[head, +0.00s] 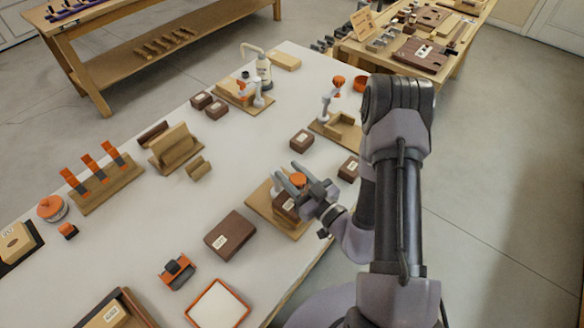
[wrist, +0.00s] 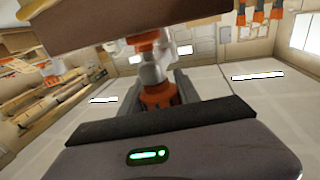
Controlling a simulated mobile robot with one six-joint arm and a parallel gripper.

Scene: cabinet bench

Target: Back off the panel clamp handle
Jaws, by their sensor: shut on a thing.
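The panel clamp handle (head: 298,180) is an orange knob above a dark brown block (head: 285,208) on a wooden base board (head: 261,200), near the bench's right edge. My gripper (head: 291,172) reaches in from the right, one grey finger on each side of the knob, and is shut on it. In the wrist view the orange handle (wrist: 158,97) sits between my two grey fingers (wrist: 157,88), with a grey shaft beyond it. The brown block (wrist: 120,25) fills the top of that view. My fingers partly hide the clamp in the head view.
A brown labelled box (head: 230,235) lies left of the clamp board. An orange-rimmed tray (head: 218,305) is at the front. The bench middle (head: 225,165) has free room.

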